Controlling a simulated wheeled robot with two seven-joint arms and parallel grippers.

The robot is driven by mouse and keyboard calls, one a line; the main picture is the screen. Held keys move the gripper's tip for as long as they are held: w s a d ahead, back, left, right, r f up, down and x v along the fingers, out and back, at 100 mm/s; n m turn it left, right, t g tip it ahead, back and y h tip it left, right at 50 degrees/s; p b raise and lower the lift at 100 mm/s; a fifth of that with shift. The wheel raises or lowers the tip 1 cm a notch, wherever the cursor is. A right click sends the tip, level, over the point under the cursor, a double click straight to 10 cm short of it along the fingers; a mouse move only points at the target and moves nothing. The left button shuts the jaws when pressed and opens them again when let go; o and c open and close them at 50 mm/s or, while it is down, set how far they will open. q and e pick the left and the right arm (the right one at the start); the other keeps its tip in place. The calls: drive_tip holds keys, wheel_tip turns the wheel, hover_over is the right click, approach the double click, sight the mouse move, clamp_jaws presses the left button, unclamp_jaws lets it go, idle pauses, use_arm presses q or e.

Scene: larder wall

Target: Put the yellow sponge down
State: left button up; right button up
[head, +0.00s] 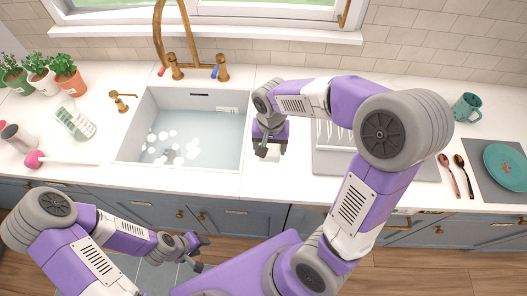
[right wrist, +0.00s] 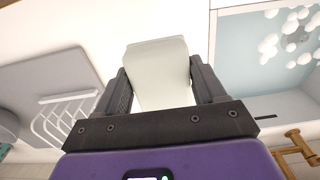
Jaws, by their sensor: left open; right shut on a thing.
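My right gripper (head: 268,148) is shut on a pale off-white block (right wrist: 158,72). It holds the block over the white counter, between the sink and the drying rack. In the right wrist view the block sits between the two dark fingers (right wrist: 160,95). It looks cream-white rather than yellow, and I see no clearly yellow sponge in either view. Whether the block touches the counter I cannot tell. My left gripper (head: 198,252) is open and empty, low in front of the counter.
The sink (head: 195,145) holds water with white suds, left of the block. A drying rack (head: 335,135) stands on a grey mat to its right. A teal plate (head: 505,163) lies far right.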

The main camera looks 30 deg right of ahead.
hover_over(270, 168)
wheel_tip(270, 168, down, 5)
drive_tip(key=shift+r+b, duration=0.1)
drive_tip(key=shift+b, duration=0.35)
wheel_tip(270, 168, down, 4)
drive_tip(key=shift+r+b, duration=0.2)
drive_tip(key=shift+b, duration=0.25)
drive_tip(key=shift+f, duration=0.25)
drive_tip(key=shift+f, duration=0.15)
drive_tip(key=o, duration=0.9)
drive_tip(key=shift+o, duration=0.2)
